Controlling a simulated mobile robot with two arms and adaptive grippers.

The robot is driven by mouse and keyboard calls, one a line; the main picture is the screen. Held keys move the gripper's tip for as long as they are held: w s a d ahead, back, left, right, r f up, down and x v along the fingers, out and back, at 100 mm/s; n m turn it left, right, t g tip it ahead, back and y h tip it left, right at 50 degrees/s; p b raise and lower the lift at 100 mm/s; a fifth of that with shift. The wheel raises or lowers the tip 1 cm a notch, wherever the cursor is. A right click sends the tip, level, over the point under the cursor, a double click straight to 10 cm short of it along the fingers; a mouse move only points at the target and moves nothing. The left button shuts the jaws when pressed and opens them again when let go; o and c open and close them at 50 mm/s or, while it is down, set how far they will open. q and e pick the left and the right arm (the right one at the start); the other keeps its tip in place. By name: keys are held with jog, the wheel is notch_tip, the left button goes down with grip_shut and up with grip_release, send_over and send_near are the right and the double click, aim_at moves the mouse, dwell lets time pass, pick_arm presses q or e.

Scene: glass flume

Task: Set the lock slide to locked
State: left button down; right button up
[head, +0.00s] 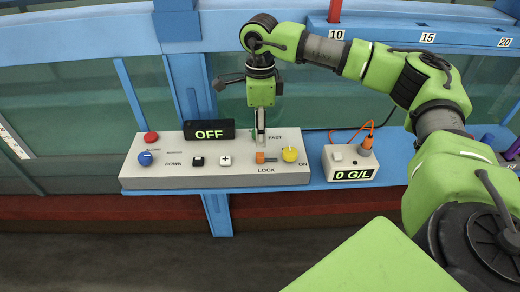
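The lock slide (260,158) is a small orange knob on the front of a grey control box (214,180). It sits at the left end of a short slot, above the printed word LOCK. My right gripper (261,146) points straight down at the knob from above, its tips at or just behind the knob's top. Whether they touch it I cannot tell. The fingers show as one narrow strip, so their opening is unclear. My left gripper is out of view.
Close by on the box are a yellow knob (290,154), a white plus button (225,160), a black button (198,161), a blue knob (145,158), a red button (151,137) and a display reading OFF (209,131). A meter reading 0 G/L (348,162) stands to the right.

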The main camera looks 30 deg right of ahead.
aim_at(260, 155)
notch_tip(260, 155, down, 8)
jog(key=shift+f+p, duration=0.2)
jog(key=shift+p, duration=0.65)
